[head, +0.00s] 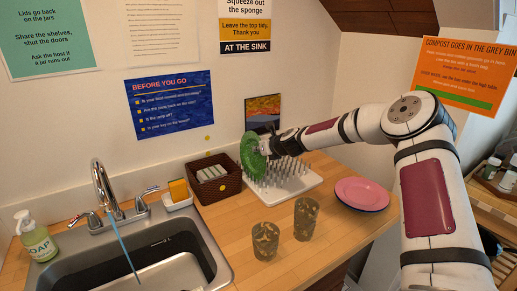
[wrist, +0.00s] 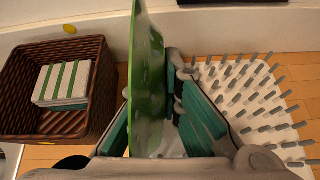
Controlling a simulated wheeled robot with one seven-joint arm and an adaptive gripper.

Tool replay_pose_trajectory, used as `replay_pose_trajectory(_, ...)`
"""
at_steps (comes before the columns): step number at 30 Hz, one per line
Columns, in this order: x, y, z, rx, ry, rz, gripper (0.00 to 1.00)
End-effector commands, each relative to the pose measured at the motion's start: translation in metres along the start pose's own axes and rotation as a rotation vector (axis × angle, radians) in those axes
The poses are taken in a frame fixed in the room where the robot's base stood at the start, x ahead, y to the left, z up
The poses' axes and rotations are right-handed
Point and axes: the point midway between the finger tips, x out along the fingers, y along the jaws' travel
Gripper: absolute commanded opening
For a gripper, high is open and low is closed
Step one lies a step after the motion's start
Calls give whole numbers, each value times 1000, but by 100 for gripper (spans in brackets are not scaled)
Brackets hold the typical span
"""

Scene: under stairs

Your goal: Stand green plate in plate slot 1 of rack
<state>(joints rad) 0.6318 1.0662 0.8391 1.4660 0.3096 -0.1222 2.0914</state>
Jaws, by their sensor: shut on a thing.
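The green plate (head: 250,152) is held upright, on edge, at the left end of the rack. It shows edge-on in the wrist view (wrist: 150,75). My gripper (wrist: 160,120) is shut on the plate, with a finger on each side of it. The rack (head: 300,183) is a white board with rows of grey pegs; it also shows in the wrist view (wrist: 225,78) to the right of the plate. The plate hides the rack's left end, so I cannot tell whether its lower edge sits between pegs or above them.
A brown basket (head: 208,192) with striped cloths stands close left of the plate. Pink plates (head: 361,194) lie right of the rack. Two glasses (head: 305,218) (head: 265,241) stand in front. A picture (head: 262,112) leans at the wall behind. A sink (head: 165,262) is at left.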

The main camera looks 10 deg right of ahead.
Motion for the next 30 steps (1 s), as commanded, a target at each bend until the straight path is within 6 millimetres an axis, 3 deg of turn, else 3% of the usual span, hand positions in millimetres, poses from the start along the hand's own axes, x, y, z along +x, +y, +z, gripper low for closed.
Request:
replay_pose_trajectory(7,1,-8,-6,-1,5,-12,0)
replay_pose_trajectory(8,1,-8,-6,-1,5,-12,14)
replay_pose_trajectory(10,1,-8,-6,0,6,-11,30)
replay_pose_trajectory(17,1,-4,-4,0,4,-6,30)
replay_pose_trajectory(19,1,-4,-5,0,5,-5,46)
replay_pose_trajectory(30,0,-3,-3,0,3,-4,47)
